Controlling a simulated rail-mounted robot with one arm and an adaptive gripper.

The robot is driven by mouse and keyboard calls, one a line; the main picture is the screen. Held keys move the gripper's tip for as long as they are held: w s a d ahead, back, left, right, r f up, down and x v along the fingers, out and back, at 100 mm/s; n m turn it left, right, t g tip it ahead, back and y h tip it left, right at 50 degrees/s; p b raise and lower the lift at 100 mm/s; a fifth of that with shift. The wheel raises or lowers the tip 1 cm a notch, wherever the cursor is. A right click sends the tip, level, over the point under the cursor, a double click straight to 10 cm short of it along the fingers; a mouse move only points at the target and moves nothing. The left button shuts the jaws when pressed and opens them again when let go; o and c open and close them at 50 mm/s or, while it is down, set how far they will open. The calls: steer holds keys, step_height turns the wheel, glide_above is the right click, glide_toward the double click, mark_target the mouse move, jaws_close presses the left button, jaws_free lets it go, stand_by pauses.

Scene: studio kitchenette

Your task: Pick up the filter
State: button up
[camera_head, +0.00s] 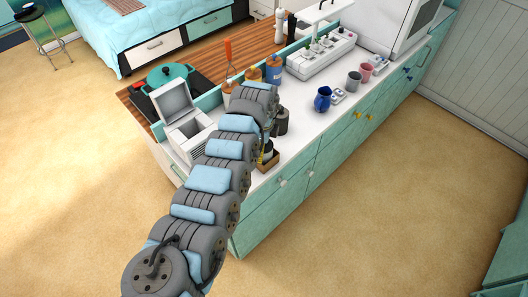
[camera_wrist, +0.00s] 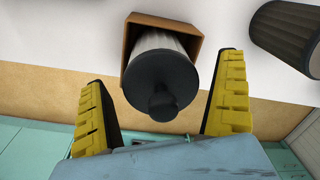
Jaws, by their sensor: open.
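The likely filter (camera_wrist: 160,82) is a pale cylinder with a dark round cap and knob, set in a small open brown box (camera_wrist: 134,38) in the wrist view. My gripper (camera_wrist: 165,68) is open, with one yellow-padded finger on each side of the capped end. A gap shows between the cap and each finger, and nothing is held. In the head view the brown box (camera_head: 269,167) sits near the counter's front edge, and my arm hides part of that area.
A dark ribbed cylinder (camera_wrist: 288,38) stands to the right on the white counter. The head view shows a blue pitcher (camera_head: 322,99), a grey cup (camera_head: 353,81) and a white appliance (camera_head: 320,56) farther along. An open white machine (camera_head: 184,122) stands left of my arm.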

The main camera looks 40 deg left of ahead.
steer(key=shift+f, duration=0.5)
steer(key=c, duration=1.4)
steer(key=shift+o, duration=0.2)
step_height(320, 180, up, 10)
steer(key=shift+r+b, duration=0.1)
steer(key=shift+b, duration=0.3)
